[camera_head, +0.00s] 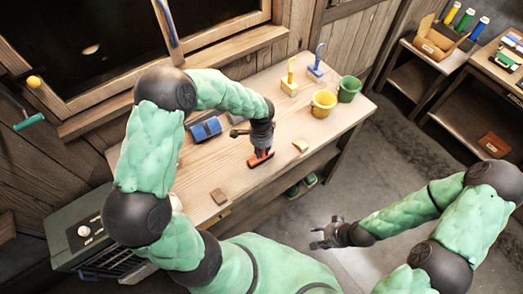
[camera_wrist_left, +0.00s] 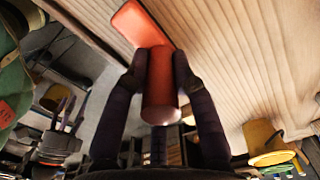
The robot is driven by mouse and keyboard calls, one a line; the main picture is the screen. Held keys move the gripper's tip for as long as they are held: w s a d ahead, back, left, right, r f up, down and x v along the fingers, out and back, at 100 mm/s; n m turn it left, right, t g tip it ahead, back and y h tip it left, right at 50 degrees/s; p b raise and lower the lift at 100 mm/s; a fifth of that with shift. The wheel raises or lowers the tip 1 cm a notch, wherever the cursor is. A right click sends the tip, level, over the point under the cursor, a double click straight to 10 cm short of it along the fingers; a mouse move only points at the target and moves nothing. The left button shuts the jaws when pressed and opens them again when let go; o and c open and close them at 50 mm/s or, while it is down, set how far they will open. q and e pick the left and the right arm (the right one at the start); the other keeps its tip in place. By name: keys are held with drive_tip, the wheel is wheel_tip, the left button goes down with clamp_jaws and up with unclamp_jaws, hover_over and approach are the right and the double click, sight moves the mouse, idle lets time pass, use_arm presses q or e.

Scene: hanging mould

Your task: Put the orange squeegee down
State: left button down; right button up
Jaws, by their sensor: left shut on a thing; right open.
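The orange squeegee (camera_head: 261,159) is at the wooden table (camera_head: 222,181), near its front edge. My left gripper (camera_head: 262,146) is above it and shut on it. In the left wrist view the squeegee's thick orange handle (camera_wrist_left: 160,85) sits between the two dark fingers of my left gripper (camera_wrist_left: 160,88), and its flat orange head (camera_wrist_left: 142,24) reaches past them over the table boards. I cannot tell whether the head touches the tabletop. My right gripper (camera_head: 325,236) is open and empty, over the floor in front of the table.
On the table are a blue object (camera_head: 205,129), a yellow bucket (camera_head: 323,103), a green bucket (camera_head: 349,88), a yellow tool on a stand (camera_head: 290,80), a blue one (camera_head: 317,65), a sponge-like piece (camera_head: 301,145) and a small brown block (camera_head: 219,196).

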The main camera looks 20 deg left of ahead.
use_arm(q)
drive_tip(key=shift+w+f, duration=0.1)
drive_tip(key=shift+f, duration=0.3)
drive_tip(key=c, duration=1)
unclamp_jaws()
drive_tip(key=shift+f, duration=0.1)
wheel_tip(320, 180, up, 11)
drive_tip(key=shift+a+f+p, duration=0.15)
drive_tip(key=shift+p, duration=0.2)
